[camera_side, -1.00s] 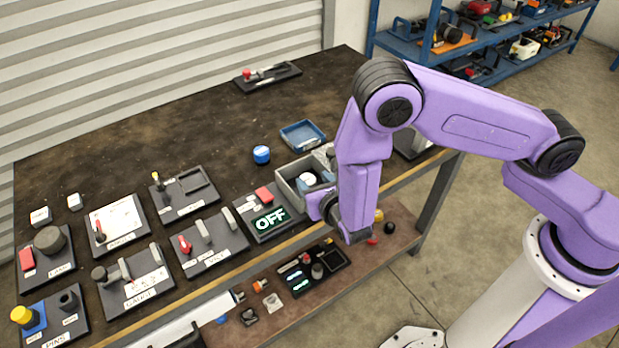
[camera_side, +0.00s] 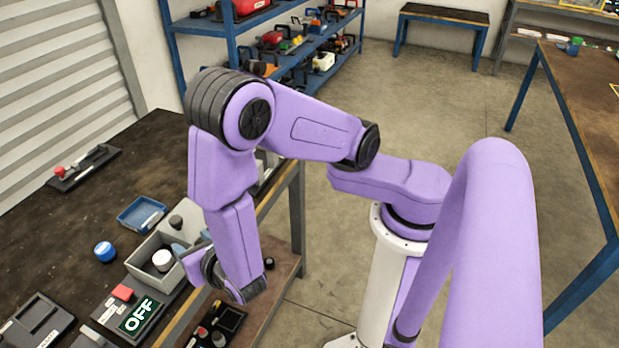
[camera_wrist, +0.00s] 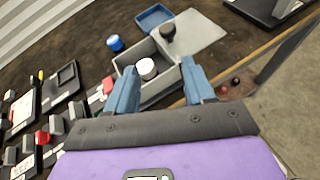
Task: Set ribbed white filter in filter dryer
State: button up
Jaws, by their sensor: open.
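A white round piece (camera_wrist: 147,68), which looks like the filter, sits inside a grey open-topped box (camera_wrist: 122,62). Its ribs are too small to make out. It also shows in the side view (camera_side: 163,259), in the box (camera_side: 137,262).
A grey plate with a black knob (camera_wrist: 168,32) lies at the box's right. A blue tray (camera_side: 141,214) and a blue-capped cylinder (camera_side: 105,251) stand behind and left of the box. Several black panels with handles (camera_wrist: 65,85) fill the table's left. A lower shelf (camera_side: 283,270) runs along the front.

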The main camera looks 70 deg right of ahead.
jog(key=s+d+r+m+g+h, duration=0.1)
jog(key=s+d+r+m+g, duration=0.25)
jog(key=d+m, duration=0.2)
jog(key=s+d+r+m+g+h, duration=0.1)
jog(key=s+d+r+m+g, duration=0.25)
jog(key=d+m, duration=0.2)
jog(key=s+d+r+m+g+y, duration=0.1)
jog(key=s+r+m+g+y, duration=0.1)
jog(key=s, duration=0.4)
jog(key=s+d+r+m+g+y, duration=0.2)
jog(key=s+r+m+g+y, duration=0.1)
jog(key=s, duration=0.4)
jog(key=shift+s+d+r+m+y, duration=0.2)
jog(key=shift+d+r+m+y, duration=0.1)
jog(key=shift+r+m+y, duration=0.75)
jog(key=shift+f, duration=0.3)
